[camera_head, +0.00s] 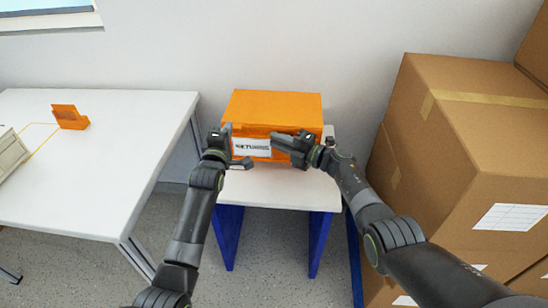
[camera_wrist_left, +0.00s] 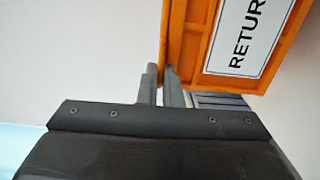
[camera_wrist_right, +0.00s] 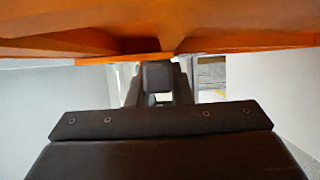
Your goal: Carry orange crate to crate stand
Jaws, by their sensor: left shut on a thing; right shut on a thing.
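The orange crate (camera_head: 277,105) has a white label reading "RETURNS" on its front, partly covered by my right gripper. It is over the rear part of the crate stand (camera_head: 282,188), a white top on blue legs. I cannot tell whether its base touches the top. My left gripper (camera_head: 237,150) is shut on the crate's left front edge; in the left wrist view its fingers (camera_wrist_left: 160,82) meet the orange edge beside the label. My right gripper (camera_head: 284,143) is shut on the crate's front; in the right wrist view its fingers (camera_wrist_right: 159,80) are under an orange ledge (camera_wrist_right: 120,58).
A white table (camera_head: 110,150) stands on the left with a small orange holder (camera_head: 70,117) and a pale device (camera_head: 10,150) on it. Stacked cardboard boxes (camera_head: 440,150) crowd the right side. The wall is close behind the stand.

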